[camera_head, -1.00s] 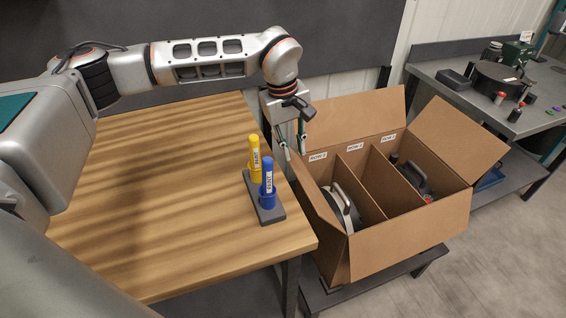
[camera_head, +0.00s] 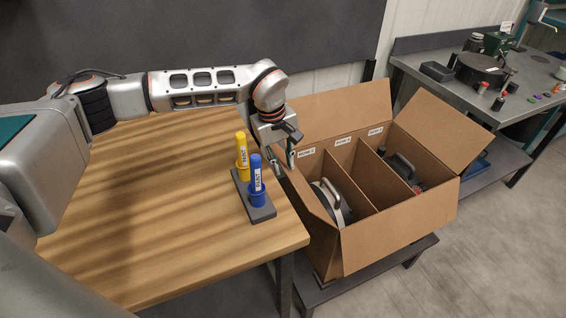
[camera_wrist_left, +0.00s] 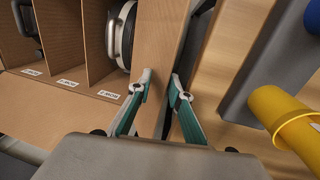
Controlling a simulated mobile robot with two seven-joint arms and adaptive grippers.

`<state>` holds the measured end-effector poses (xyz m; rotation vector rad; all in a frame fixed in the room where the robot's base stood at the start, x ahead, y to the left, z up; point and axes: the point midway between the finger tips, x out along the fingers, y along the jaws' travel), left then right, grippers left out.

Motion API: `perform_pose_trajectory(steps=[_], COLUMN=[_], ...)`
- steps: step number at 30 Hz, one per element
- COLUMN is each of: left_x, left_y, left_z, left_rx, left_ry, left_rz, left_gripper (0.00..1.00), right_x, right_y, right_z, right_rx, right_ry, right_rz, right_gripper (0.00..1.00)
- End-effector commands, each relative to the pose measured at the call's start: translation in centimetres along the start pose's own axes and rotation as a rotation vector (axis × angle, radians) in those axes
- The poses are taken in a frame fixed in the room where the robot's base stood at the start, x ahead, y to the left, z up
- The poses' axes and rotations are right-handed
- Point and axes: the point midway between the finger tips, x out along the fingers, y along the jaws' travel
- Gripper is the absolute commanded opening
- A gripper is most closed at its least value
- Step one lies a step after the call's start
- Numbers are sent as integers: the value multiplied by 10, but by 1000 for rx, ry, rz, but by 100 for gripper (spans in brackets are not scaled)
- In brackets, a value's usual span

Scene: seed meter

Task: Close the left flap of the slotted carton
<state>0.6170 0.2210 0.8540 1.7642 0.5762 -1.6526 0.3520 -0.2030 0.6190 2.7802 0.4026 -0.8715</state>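The brown slotted carton (camera_head: 400,222) stands open beside the wooden table. Its left flap (camera_head: 310,192) tilts outward towards the table edge; it also shows in the left wrist view (camera_wrist_left: 165,32). My left gripper (camera_head: 284,163) points down at the far end of this flap. In the left wrist view its two teal fingers (camera_wrist_left: 162,88) are apart, with the flap's cardboard showing between and beyond them. I cannot tell whether they touch it. The far flap (camera_head: 345,108) stands up and the right flap (camera_head: 445,130) leans outward. My right gripper is not in view.
A dark holder (camera_head: 262,212) with a yellow marker (camera_head: 242,157) and a blue marker (camera_head: 256,182) stands near the table edge, close to my left gripper. Dividers split the carton; a round part (camera_head: 328,200) sits in the left compartment. A grey bench (camera_head: 440,88) stands behind right.

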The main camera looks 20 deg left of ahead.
Motion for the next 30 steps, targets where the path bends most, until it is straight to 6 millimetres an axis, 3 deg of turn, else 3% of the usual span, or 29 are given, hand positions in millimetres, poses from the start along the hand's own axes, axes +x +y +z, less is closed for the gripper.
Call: perform_pose_trajectory(steps=[4, 6, 7, 20, 30], left_x=[0, 0, 0, -1, -11], left_y=[0, 0, 0, 2, 34], left_z=[0, 0, 0, 0, 0], left_rx=[0, 0, 0, -1, -1], left_ry=[0, 0, 0, -1, 1], left_rz=[1, 1, 1, -4, -5], left_gripper=[19, 1, 0, 0, 0], right_x=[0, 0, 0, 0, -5], right_y=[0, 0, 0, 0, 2], right_z=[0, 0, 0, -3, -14], right_rx=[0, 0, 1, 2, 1], right_ry=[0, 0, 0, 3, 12], right_rz=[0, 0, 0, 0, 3], right_gripper=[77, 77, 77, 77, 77])
